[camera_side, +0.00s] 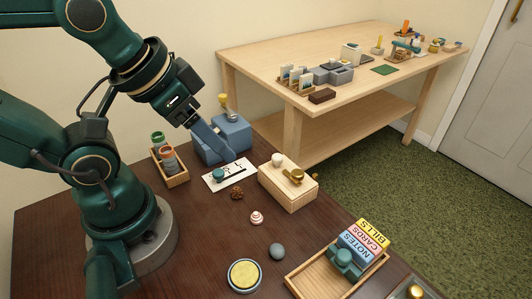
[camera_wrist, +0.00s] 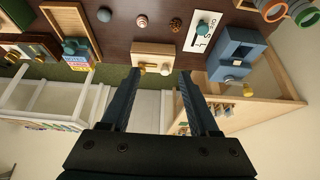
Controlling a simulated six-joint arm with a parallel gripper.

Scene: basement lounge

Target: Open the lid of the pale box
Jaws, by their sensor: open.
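The pale box (camera_side: 286,188) is a light wooden block-shaped box standing upright on the dark table, right of my gripper in the side view. Its lid looks shut. A brass piece (camera_side: 295,176) and a small cream knob (camera_side: 277,160) show on its top. In the wrist view the box (camera_wrist: 166,50) appears beyond and between my fingertips. My gripper (camera_side: 228,154) is open and empty, pointing down to the right, apart from the box. In the wrist view its two fingers (camera_wrist: 159,72) are spread wide. The side view shows the fingers overlapping.
A blue box (camera_side: 235,130) stands behind my fingers. Nearby are a white card (camera_side: 226,176) with a teal-handled tool, a pine cone (camera_side: 237,193), a striped top (camera_side: 257,217), a grey ball (camera_side: 277,251), a yellow-topped tin (camera_side: 245,275) and a wooden tray (camera_side: 306,281) with labelled blocks.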

